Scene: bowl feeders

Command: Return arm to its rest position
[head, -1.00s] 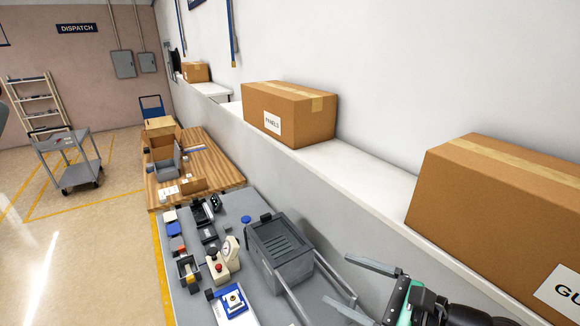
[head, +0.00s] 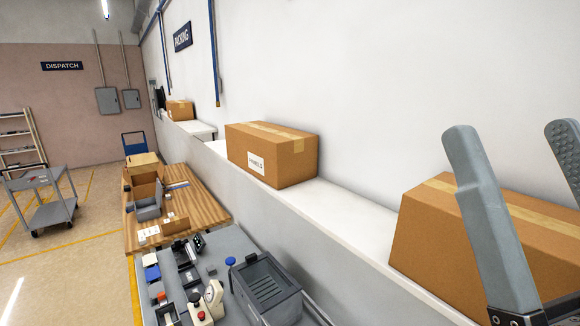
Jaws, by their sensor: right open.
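My right gripper (head: 525,150) is at the right edge of the head view, raised, with its two grey fingers pointing up and spread apart. Nothing is between the fingers. The nearer finger crosses in front of a large cardboard box (head: 425,235) on the ledge; I cannot tell the distance between them. The rest of the right arm is cut off by the picture's edge. My left gripper does not show.
A grey table (head: 225,248) holds a dark grey bin (head: 268,288), a white device with a dial (head: 212,296) and several small parts. A white ledge (head: 345,215) runs along the wall, carrying another box (head: 270,155). A wooden table (head: 200,200) and a cart (head: 45,205) stand farther off.

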